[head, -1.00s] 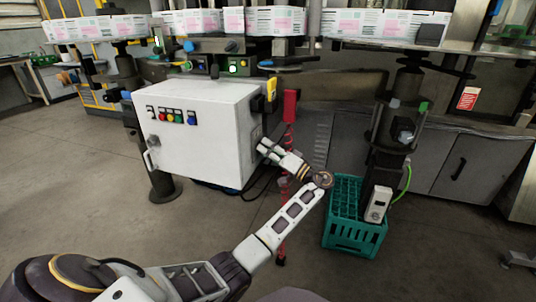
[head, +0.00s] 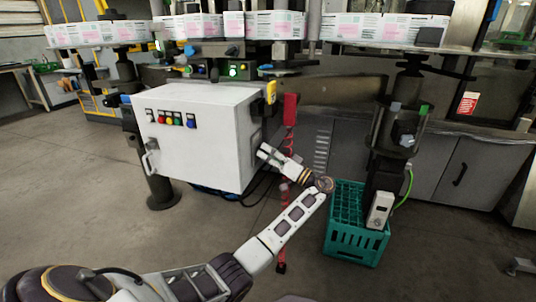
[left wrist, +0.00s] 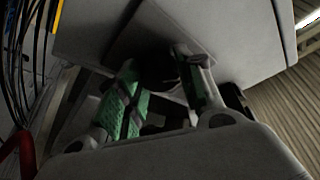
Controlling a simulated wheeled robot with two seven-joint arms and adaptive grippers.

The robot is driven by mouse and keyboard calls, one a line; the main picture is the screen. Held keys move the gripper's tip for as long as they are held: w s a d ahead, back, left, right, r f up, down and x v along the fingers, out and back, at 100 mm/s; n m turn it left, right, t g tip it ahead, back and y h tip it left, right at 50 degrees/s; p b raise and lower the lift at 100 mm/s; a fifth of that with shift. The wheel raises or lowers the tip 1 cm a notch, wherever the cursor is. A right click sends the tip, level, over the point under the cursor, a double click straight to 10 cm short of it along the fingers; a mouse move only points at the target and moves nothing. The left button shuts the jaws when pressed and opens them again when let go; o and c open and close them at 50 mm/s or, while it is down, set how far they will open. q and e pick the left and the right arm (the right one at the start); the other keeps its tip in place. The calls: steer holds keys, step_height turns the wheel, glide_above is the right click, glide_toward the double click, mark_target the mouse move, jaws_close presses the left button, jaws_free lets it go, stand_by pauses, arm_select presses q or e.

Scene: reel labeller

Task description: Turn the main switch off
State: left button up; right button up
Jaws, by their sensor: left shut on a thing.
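The white control cabinet (head: 215,140) stands left of centre in the head view, with a row of coloured buttons and small switches (head: 170,119) on its front. My left gripper (head: 264,151) is at the cabinet's right side face. In the left wrist view, its two fingers (left wrist: 158,68) are closed around a dark knob (left wrist: 155,74) on a grey panel, which looks like the main switch. The fingers hide much of the knob, and its setting cannot be read. In the head view the knob is hidden. My right gripper is not in view.
A yellow part (head: 271,91) sits at the cabinet's upper right edge, and a red post (head: 290,108) stands just right of it. A green crate (head: 355,240) is on the floor right of my arm. Cables (left wrist: 22,65) run at the wrist view's left. Floor at left is clear.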

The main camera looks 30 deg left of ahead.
arm_select(q)
steer(key=shift+f, duration=0.2)
steer(key=o, duration=1)
steer(key=shift+r, duration=0.1)
steer(key=v, duration=1.2)
